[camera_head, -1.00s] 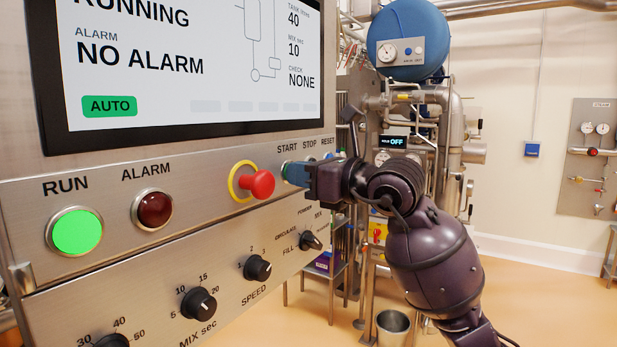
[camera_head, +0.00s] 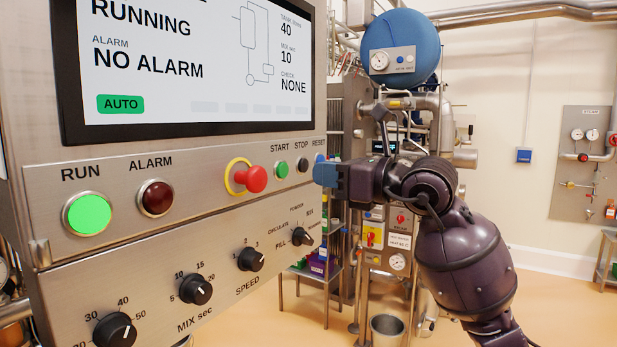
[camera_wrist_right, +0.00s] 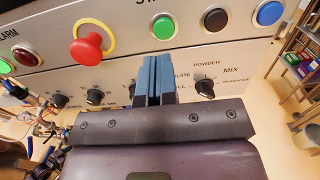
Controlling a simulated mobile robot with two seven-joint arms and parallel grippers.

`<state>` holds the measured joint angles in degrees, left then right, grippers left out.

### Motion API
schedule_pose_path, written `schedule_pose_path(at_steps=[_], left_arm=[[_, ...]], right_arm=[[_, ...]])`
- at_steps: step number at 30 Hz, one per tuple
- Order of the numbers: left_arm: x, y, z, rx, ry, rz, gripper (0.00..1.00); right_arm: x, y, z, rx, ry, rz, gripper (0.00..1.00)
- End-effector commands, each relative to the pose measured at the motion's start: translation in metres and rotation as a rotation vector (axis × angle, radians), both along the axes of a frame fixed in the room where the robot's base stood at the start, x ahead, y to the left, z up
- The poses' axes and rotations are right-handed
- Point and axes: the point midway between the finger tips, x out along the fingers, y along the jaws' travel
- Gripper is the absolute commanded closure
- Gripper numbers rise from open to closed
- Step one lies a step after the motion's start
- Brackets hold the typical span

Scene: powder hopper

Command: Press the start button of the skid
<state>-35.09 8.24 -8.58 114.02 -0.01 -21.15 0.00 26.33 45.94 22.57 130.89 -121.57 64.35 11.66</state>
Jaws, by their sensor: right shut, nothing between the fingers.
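The green start button (camera_head: 282,169) sits on the skid's steel panel under the START label, uncovered in the head view. It also shows in the wrist view (camera_wrist_right: 162,26), just beyond the fingertips. My right gripper (camera_head: 326,173) is shut and empty, its blue fingers together. It is to the right of the start button, apart from it in the head view. In the wrist view the shut fingers (camera_wrist_right: 152,68) point up toward the button row with a gap to the start button. The screen (camera_head: 200,60) reads RUNNING and NO ALARM. My left gripper is not in view.
The black stop button (camera_head: 302,164) and blue reset button (camera_wrist_right: 268,13) are right of start. A red mushroom button (camera_head: 254,179) with a yellow ring juts out at its left. The run lamp (camera_head: 88,214) glows green. Black knobs (camera_head: 250,259) stick out below.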

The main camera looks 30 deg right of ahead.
Motion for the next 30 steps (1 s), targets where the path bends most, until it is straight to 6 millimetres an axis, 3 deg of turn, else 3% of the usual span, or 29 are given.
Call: schedule_pose_path(at_steps=[6, 12, 30], left_arm=[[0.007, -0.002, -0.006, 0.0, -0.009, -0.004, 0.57], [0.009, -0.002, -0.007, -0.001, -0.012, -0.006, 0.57], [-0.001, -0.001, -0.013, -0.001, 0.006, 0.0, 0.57]], right_arm=[[-0.037, -0.017, -0.003, 0.0, 0.003, -0.002, 1.0], [-0.058, -0.025, -0.002, 0.001, 0.004, -0.001, 1.0], [-0.064, -0.028, -0.001, 0.0, 0.003, 0.0, 1.0]])
